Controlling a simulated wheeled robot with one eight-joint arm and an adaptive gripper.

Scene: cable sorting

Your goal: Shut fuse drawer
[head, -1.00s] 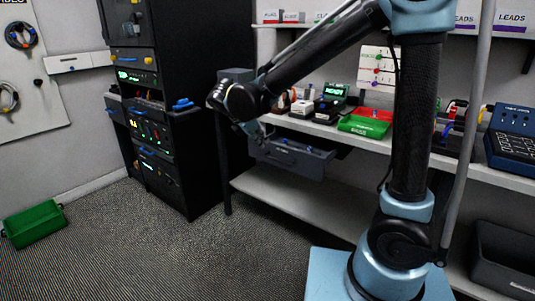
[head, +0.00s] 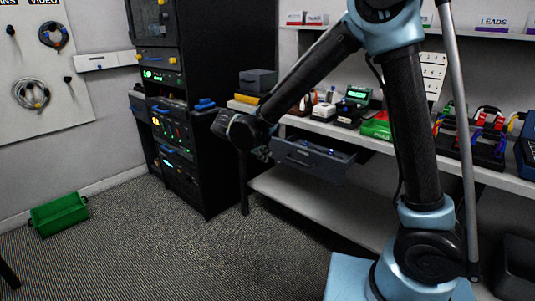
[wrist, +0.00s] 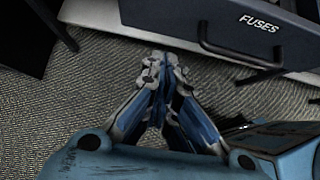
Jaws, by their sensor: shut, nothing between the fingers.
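The fuse drawer (head: 308,163) hangs under the workbench in the head view and is pulled out, with small items inside it. In the wrist view its grey front (wrist: 240,30) bears the label FUSES and a dark bar handle (wrist: 240,50), at the top right. My gripper (wrist: 165,60) is shut and empty. It points at the carpet just short of the drawer front, to the left of the handle, and does not appear to touch it. In the head view my gripper (head: 262,152) is small and dark, beside the drawer's left end.
The workbench (head: 350,134) carries several devices and a green tray (head: 377,127). A black equipment rack (head: 220,130) stands left of the drawer. A green bin (head: 59,214) lies on the carpet at the far left. The carpet in front is clear.

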